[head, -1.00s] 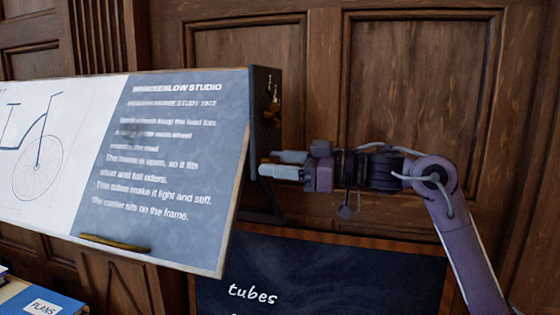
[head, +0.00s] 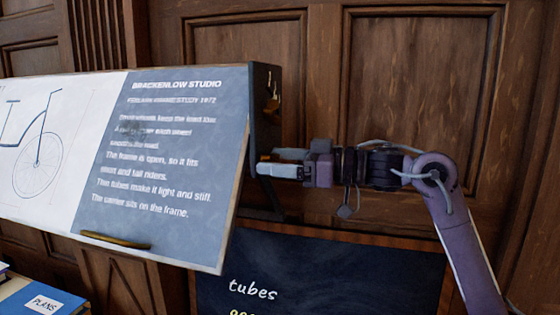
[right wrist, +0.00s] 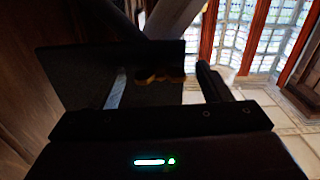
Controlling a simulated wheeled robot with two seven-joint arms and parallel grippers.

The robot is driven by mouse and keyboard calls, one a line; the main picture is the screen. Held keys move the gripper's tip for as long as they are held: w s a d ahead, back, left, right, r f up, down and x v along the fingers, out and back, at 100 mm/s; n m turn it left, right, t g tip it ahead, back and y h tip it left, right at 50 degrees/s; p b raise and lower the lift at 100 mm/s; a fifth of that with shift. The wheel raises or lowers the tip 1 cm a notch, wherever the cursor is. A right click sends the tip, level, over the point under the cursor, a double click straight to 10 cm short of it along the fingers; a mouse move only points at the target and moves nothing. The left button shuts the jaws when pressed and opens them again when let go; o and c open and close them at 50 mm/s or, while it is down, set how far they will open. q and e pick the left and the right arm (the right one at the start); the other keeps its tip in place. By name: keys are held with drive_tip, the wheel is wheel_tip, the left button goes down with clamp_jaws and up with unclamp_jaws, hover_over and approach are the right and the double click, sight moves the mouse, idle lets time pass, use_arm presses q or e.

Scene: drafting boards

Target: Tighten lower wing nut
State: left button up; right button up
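The tilted drafting board (head: 180,235) fills the left of the head view, with a dark support (head: 264,130) at its right edge. A brass upper wing nut (head: 272,104) shows on that support. My right gripper (head: 268,162) points left at the support below it; the lower wing nut is hidden there. In the right wrist view, a brass wing nut (right wrist: 160,75) lies beyond and between the fingers of my right gripper (right wrist: 162,88), against a dark plate (right wrist: 85,75). The fingers stand apart, with a gap on each side of it. My left gripper is not in view.
A dark chalkboard (head: 340,270) with a wooden frame stands below the right arm. A blue book or folder labelled PLANS (head: 60,290) lies at the lower left. Wood panelling (head: 420,80) stands behind. The space right of the board, above my right arm, is clear.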

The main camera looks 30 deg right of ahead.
drive_tip(key=b+v, duration=0.3)
drive_tip(key=v, duration=0.5)
drive_tip(key=shift+b, duration=0.4)
